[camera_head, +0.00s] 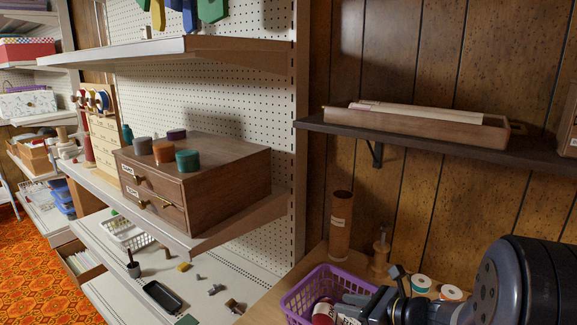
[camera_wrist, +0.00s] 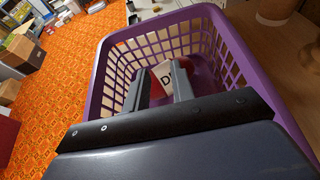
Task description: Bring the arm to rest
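A purple basket (camera_head: 300,297) stands on the wooden surface at the lower right of the head view. It fills much of the wrist view, where its mesh rim (camera_wrist: 100,70) surrounds my fingers. A dark red item (camera_head: 323,312) with a white label lies inside the basket. In the wrist view the labelled item (camera_wrist: 165,74) shows a letter D, partly hidden behind my right-hand finger. My gripper (camera_wrist: 161,66) is over the basket with its two fingers apart, and a gap shows between the left-hand finger and the item. My arm occupies the lower right of the head view.
Near my arm stand a brown cylinder (camera_head: 341,225), a wooden spindle (camera_head: 381,248) and thread spools (camera_head: 421,284). A wall shelf (camera_head: 430,145) holding a long tray (camera_head: 430,124) is above. A wooden drawer box (camera_head: 192,180) sits on the left shelf. Orange patterned floor (camera_head: 35,265) is open at left.

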